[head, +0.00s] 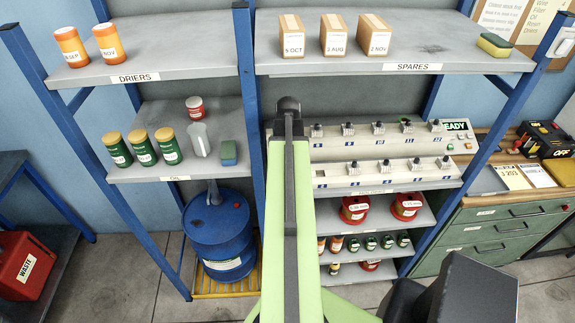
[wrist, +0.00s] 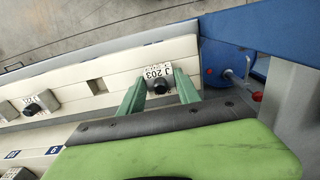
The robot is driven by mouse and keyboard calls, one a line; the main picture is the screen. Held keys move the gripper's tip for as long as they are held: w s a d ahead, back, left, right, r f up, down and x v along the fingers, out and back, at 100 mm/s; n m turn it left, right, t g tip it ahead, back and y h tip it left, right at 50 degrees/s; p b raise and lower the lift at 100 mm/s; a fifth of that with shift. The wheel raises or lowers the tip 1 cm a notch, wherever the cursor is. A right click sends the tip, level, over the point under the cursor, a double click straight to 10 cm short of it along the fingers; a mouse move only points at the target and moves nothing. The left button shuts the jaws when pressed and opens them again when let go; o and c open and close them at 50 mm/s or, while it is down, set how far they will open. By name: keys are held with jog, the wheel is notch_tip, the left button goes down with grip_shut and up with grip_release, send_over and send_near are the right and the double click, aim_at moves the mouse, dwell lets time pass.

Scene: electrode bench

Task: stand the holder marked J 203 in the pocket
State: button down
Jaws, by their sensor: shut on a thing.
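In the wrist view my gripper (wrist: 161,84) has its two green fingers shut on a holder with a dark knob and a white label reading J 203 (wrist: 158,73). The holder is over the end of the pale rack (wrist: 68,80) on the drum side. An empty square pocket (wrist: 97,87) lies in the same rack row, a little left of the held holder. It also seems to show at the left end of the front row in the head view (head: 320,173). My arm hides the gripper and the held holder in the head view.
Another holder (wrist: 40,103) stands just beyond the pocket. Several holders fill the rear row (head: 379,129). A blue shelf post (head: 249,110) and a blue drum (head: 222,240) are close at the left. The spares shelf (head: 400,63) hangs above the rack.

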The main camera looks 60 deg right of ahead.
jog(key=shift+f+b, duration=0.5)
jog(key=shift+f, duration=0.05)
jog(key=c, duration=0.8)
grip_release()
jog(key=shift+o, duration=0.2)
notch_tip(320, 180, up, 8)
jog(key=p, duration=0.7)
jog(key=shift+f+p, duration=0.1)
jog(key=shift+p, duration=0.3)
jog(key=shift+f, duration=0.1)
